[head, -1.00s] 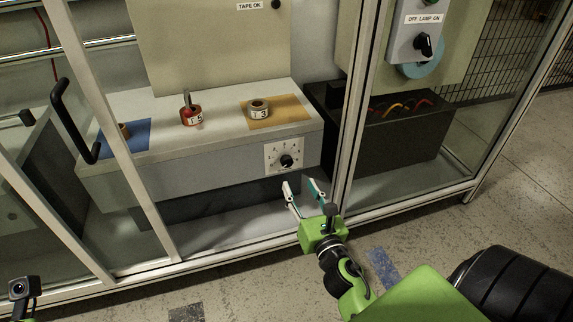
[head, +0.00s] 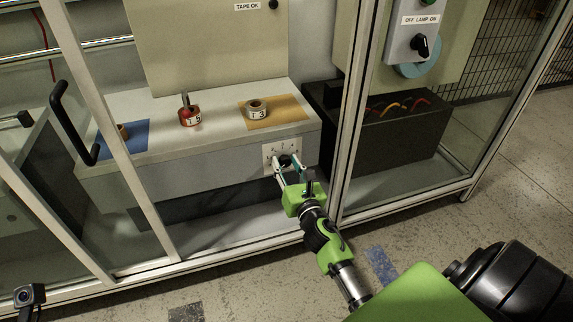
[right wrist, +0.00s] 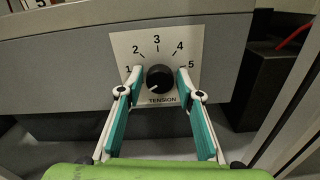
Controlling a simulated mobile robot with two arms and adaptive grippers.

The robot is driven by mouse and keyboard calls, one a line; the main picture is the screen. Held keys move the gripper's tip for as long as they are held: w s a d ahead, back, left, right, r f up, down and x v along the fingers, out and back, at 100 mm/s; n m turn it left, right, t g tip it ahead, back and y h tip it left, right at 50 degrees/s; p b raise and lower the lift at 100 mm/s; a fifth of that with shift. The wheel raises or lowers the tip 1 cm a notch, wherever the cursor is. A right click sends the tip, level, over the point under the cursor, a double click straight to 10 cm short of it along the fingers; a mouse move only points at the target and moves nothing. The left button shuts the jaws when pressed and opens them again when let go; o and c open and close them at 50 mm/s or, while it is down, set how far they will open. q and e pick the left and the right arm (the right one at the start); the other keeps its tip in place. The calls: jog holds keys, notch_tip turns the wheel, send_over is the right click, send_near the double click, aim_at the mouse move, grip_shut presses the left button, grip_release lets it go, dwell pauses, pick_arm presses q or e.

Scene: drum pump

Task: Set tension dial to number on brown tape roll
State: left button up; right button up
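The tension dial is a black knob (right wrist: 159,78) on a white plate (right wrist: 125,45) numbered 1 to 5, on the grey bench front. Its pointer is hard to read; a faint pale mark seems to lie at its lower left. My right gripper (head: 281,164) is open, its fingertips on either side of the knob and apart from it as far as I can tell. A pale tan roll marked T 3 (head: 257,109) lies on the bench. A brownish roll (head: 123,131) at the left is partly behind the door frame, with no label visible. My left gripper is not in view.
A red roll marked T 5 (head: 189,116) has a post through it. The T 3 roll lies on an orange-brown mat (head: 290,109), the brownish roll on a blue mat (head: 135,140). Cabinet frame posts (head: 350,130) stand right of my right arm. A black box (head: 390,150) sits beyond.

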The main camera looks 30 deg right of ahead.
jog(key=c, duration=0.6)
